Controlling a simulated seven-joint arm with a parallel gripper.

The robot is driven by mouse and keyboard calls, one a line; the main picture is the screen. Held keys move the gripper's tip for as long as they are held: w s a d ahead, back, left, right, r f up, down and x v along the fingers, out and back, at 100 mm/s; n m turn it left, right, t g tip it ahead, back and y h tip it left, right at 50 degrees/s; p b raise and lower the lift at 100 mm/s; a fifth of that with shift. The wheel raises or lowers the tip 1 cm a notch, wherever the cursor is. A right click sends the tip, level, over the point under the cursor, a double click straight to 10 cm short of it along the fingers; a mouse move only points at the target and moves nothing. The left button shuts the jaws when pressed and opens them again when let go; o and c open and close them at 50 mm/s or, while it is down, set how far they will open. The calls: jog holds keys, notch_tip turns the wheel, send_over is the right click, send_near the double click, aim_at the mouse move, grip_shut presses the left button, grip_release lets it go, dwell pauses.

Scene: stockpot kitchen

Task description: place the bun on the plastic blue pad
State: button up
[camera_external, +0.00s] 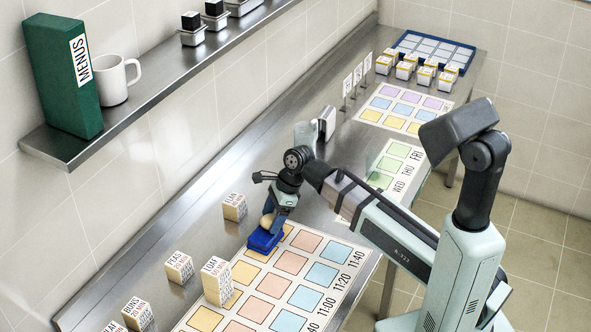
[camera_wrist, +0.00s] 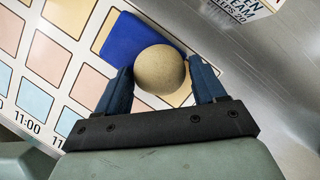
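The bun (camera_wrist: 160,70) is a round tan ball between the two blue fingers of my gripper (camera_wrist: 161,76). The fingers appear to press on both of its sides. The plastic blue pad (camera_wrist: 128,38) lies behind the bun in the wrist view, partly covered by it. In the external view the bun (camera_external: 267,221) is at the upper edge of the blue pad (camera_external: 265,240), with my gripper (camera_external: 270,226) pointing down at it. I cannot tell whether the bun touches the pad. The pad lies on the far edge of the coloured square chart (camera_external: 262,325).
Labelled wooden blocks stand along the counter: one (camera_external: 235,207) behind the pad, a taller one (camera_external: 217,281) and another (camera_external: 179,267) to the left. A clear container (camera_external: 305,133) stands behind my wrist. A shelf (camera_external: 150,125) runs along the wall above.

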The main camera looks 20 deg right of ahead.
jog(key=shift+o, duration=1.3)
jog(key=v, duration=1.2)
jog(key=shift+r, duration=0.15)
